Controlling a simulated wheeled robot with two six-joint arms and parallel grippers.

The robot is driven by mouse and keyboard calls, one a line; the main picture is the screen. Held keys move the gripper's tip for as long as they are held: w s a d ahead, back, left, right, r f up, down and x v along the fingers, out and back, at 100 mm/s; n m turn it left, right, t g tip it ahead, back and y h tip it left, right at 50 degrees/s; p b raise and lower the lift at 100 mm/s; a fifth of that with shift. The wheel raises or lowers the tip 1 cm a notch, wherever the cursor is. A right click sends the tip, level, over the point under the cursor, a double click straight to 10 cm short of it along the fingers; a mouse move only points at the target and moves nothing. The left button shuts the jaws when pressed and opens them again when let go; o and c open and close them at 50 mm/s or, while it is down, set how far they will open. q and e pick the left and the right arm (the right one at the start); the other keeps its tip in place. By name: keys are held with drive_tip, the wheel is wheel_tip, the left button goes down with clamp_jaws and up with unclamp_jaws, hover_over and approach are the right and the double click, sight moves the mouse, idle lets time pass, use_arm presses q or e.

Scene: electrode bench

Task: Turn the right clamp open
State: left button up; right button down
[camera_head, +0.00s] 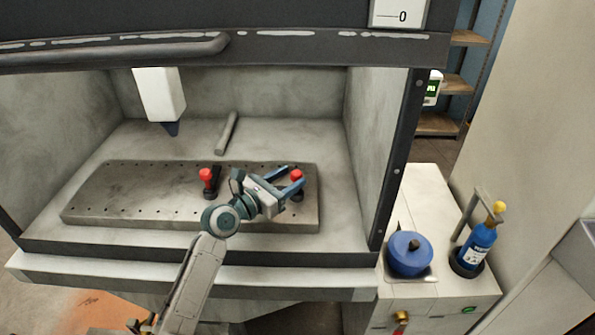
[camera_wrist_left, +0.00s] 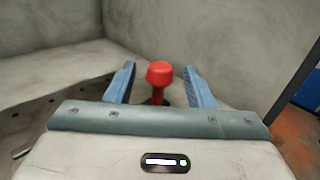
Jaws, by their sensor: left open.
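The right clamp (camera_head: 297,174) has a red knob on a dark base and stands near the right end of the grey perforated plate (camera_head: 130,205). My left gripper (camera_head: 293,177) is open around it, with blue fingers on either side. In the left wrist view the clamp's red knob (camera_wrist_left: 160,72) stands upright between the two open fingers (camera_wrist_left: 159,82), with gaps on both sides. Its base is mostly hidden there. The left clamp (camera_head: 207,177), also red-knobbed with a dark part beside it, stands left of my gripper. My right gripper is not in view.
The plate lies inside a grey-walled cabinet with a raised dark sash (camera_head: 300,50). A white tool with a dark tip (camera_head: 158,95) hangs at the back left. A grey bar (camera_head: 228,132) lies behind the plate. A blue pot (camera_head: 409,258) and blue bottle (camera_head: 476,245) stand outside right.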

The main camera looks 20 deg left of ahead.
sight(292, 176)
use_arm(q)
drive_tip(key=shift+x, duration=1.15)
drive_tip(key=shift+w+d, duration=0.2)
drive_tip(key=shift+w, duration=0.15)
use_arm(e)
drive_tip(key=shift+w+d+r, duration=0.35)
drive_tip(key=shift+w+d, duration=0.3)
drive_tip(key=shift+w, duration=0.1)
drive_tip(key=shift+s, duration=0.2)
use_arm(q)
clamp_jaws()
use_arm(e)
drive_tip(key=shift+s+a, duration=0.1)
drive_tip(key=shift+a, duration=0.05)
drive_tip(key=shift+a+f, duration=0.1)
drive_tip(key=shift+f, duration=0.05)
